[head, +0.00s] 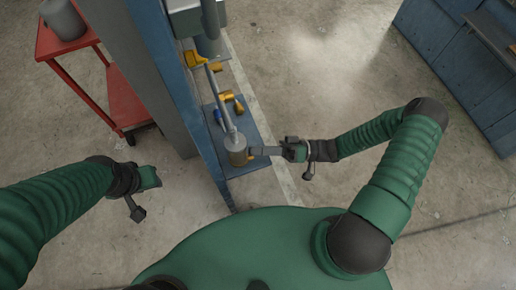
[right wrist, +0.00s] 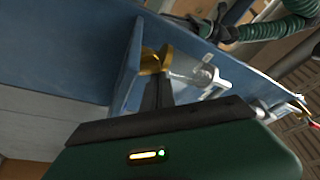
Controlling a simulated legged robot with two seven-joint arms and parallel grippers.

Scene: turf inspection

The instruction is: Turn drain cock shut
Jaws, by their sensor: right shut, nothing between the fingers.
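A grey cylinder (head: 238,152) hangs at the low end of a grey pipe by the blue frame. My right gripper (head: 256,151) reaches in from the right, its shut fingers beside the cylinder's base. In the right wrist view the dark fingers (right wrist: 158,92) are together, close to a round brass part (right wrist: 153,60); whether they touch it I cannot tell. A pale cylinder with a light lever-like piece (right wrist: 205,76) lies just right of the brass part. Which piece is the drain cock is not clear. My left gripper (head: 150,178) is apart on the left, its fingers too small to read.
A blue post (head: 163,70) and blue shelf (head: 243,113) flank the cylinder, with yellow fittings (head: 230,101) behind it. A red cart (head: 118,95) stands at left with a grey pot (head: 64,20). A blue cabinet (head: 440,45) stands at upper right. Bare concrete lies between.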

